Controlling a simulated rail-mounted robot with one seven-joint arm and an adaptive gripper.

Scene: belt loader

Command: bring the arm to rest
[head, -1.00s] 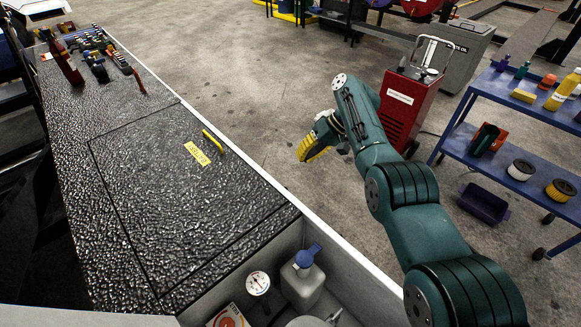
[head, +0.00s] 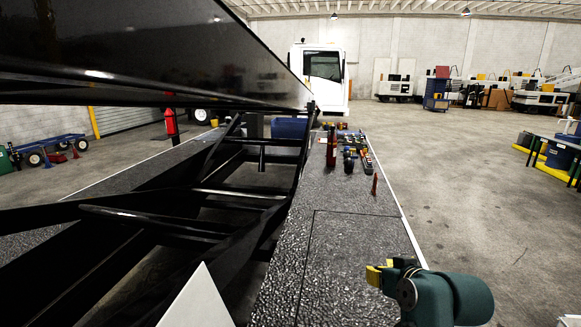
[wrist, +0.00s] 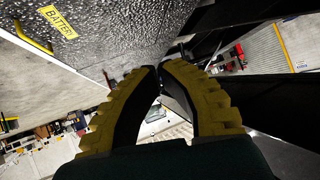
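My gripper (head: 376,273) has yellow fingers on a dark green arm and shows at the lower right of the head view, over the right side of the black textured deck (head: 335,255). In the wrist view my gripper (wrist: 158,69) has its two fingertips drawn together, with nothing seen held between them. Most of my arm is outside the head view.
Several tools and a red bottle (head: 331,147) stand farther along the deck. A black boom (head: 150,50) slopes overhead at left. In the wrist view, a yellow handle (wrist: 33,38) lies by the battery label (wrist: 57,22). Open concrete floor (head: 470,220) is at right.

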